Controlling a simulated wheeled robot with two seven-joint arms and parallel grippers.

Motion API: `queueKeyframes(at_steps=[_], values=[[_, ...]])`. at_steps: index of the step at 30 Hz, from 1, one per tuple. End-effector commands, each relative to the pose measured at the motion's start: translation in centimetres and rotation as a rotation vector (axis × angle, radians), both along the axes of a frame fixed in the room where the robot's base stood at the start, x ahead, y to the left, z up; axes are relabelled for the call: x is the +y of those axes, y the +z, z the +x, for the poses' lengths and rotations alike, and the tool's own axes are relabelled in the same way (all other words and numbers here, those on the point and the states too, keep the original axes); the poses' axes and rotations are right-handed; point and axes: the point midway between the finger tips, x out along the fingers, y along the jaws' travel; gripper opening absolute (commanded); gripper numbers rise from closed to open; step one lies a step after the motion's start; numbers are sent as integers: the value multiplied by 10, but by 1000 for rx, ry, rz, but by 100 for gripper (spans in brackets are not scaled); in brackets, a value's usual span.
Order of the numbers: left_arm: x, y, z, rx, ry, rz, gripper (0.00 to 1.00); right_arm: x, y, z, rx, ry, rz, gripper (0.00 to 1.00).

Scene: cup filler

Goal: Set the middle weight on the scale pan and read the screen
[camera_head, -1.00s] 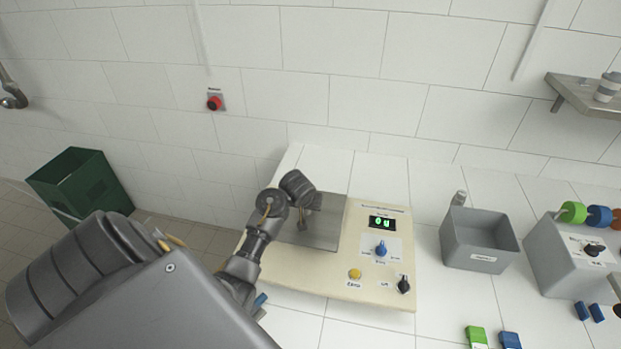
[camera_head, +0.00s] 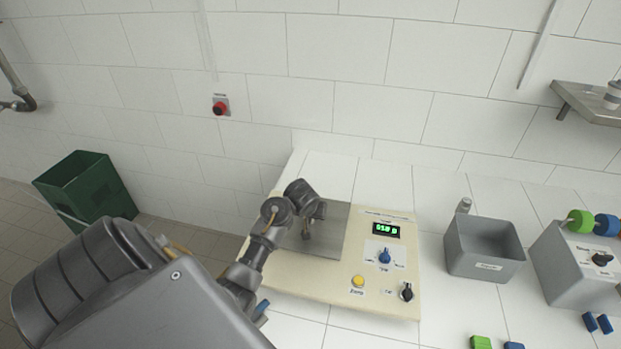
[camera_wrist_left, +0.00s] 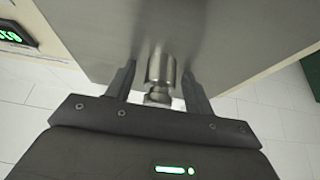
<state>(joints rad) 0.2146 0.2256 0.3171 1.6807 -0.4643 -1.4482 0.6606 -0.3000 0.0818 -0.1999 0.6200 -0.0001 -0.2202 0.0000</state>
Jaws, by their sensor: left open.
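A metal weight (camera_wrist_left: 161,68) stands on the steel scale pan (camera_wrist_left: 225,28) in the left wrist view, between the fingers of my left gripper (camera_wrist_left: 160,82). The fingers are open, with gaps on both sides of the weight. In the head view my left gripper (camera_head: 310,222) is over the pan (camera_head: 333,238), and the weight is hard to tell from the fingers. The scale (camera_head: 392,290) has a lit green screen (camera_head: 386,230); its digits are too blurred to read surely. My right gripper is not in view.
A grey bin (camera_head: 486,265) stands right of the scale, with a small metal cylinder (camera_head: 464,206) behind it. A grey box (camera_head: 572,275) with green and blue rolls is farther right. A green crate (camera_head: 85,190) is at the left. White table shows between scale and bin.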

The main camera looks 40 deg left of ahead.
Motion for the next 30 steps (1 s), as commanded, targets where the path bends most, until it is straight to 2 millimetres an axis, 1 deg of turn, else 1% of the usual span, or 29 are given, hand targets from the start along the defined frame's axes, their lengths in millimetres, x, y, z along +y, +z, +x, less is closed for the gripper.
queueKeyframes(at_steps=[2, 4, 6, 8, 18, 21, 25, 30], values=[[0, 0, 0, 1, 1, 0, 54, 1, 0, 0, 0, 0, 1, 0], [0, 5, 0, 0, 1, 0, 54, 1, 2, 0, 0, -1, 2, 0], [0, 14, 1, -3, 2, -2, 54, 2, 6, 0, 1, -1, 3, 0], [-4, 20, -2, -5, 0, -4, 54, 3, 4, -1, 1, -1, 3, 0], [-20, 85, -33, -7, 2, -2, 54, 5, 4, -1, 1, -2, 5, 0], [-24, 99, -41, -3, 1, -1, 54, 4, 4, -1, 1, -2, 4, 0], [-26, 112, -47, -3, 0, 0, 54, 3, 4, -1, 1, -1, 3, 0], [-28, 118, -50, -1, 1, 0, 54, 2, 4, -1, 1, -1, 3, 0]])
